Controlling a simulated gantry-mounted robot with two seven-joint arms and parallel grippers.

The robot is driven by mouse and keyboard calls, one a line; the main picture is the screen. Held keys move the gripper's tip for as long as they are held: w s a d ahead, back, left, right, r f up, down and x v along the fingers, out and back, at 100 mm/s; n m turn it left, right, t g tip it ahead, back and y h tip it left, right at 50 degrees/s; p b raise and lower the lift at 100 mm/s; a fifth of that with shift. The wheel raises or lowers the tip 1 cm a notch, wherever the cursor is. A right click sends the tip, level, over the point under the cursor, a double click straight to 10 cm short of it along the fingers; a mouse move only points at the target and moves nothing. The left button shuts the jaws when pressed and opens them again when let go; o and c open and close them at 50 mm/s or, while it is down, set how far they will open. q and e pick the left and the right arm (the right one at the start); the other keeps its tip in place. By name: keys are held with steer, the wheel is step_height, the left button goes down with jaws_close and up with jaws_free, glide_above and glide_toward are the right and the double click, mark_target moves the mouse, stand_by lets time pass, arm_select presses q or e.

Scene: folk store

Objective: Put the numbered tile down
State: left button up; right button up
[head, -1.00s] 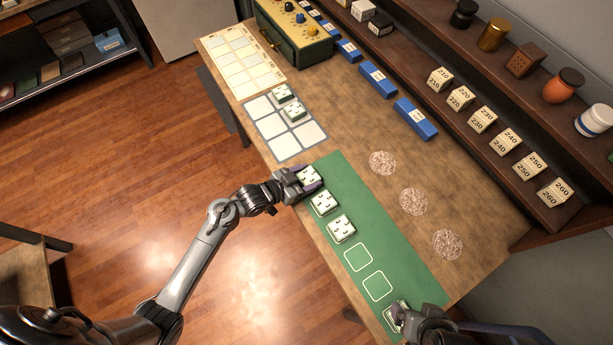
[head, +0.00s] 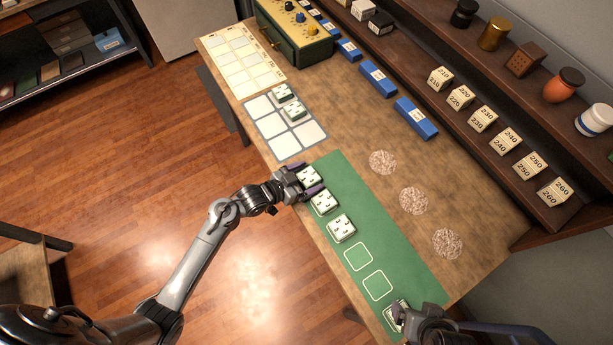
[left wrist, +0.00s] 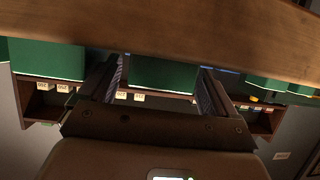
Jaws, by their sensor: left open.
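A white-topped numbered tile (head: 309,176) with green sides stands at the upper left end of the green mat (head: 405,262). My left gripper (head: 303,181) is open around this tile. In the left wrist view, the tile (left wrist: 163,75) shows as a green block between the two fingers (left wrist: 161,85), with gaps beside it. Two more numbered tiles, one (head: 324,202) close to my left gripper and one (head: 341,229) further down, stand in line on the mat. My right gripper (head: 401,317) is at the mat's lower end, by another tile (head: 394,309) that it partly hides; its jaw state is unclear.
Two outlined squares (head: 358,257) on the mat are empty. Three speckled discs (head: 413,201) lie right of the mat. Blue blocks (head: 415,118) and a shelf with numbered blocks (head: 505,141) line the back.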

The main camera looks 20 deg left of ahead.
arm_select(q)
steer(key=shift+s+a+b, duration=0.1)
steer(key=shift+b, duration=0.25)
steer(key=s+a+r+n+g+y, duration=0.2)
steer(key=s+r+g+y, duration=0.1)
steer(key=s, duration=0.9)
steer(key=s+a+r+n+g+y+p, duration=0.1)
steer(key=s+a+r+n+g+y, duration=0.1)
steer(key=s, duration=1)
step_height(320, 180, up, 3)
steer(key=a+g+y, duration=0.1)
steer(key=g+y, duration=0.1)
steer(key=shift+s+a+g, duration=0.3)
steer(key=shift+g, duration=0.1)
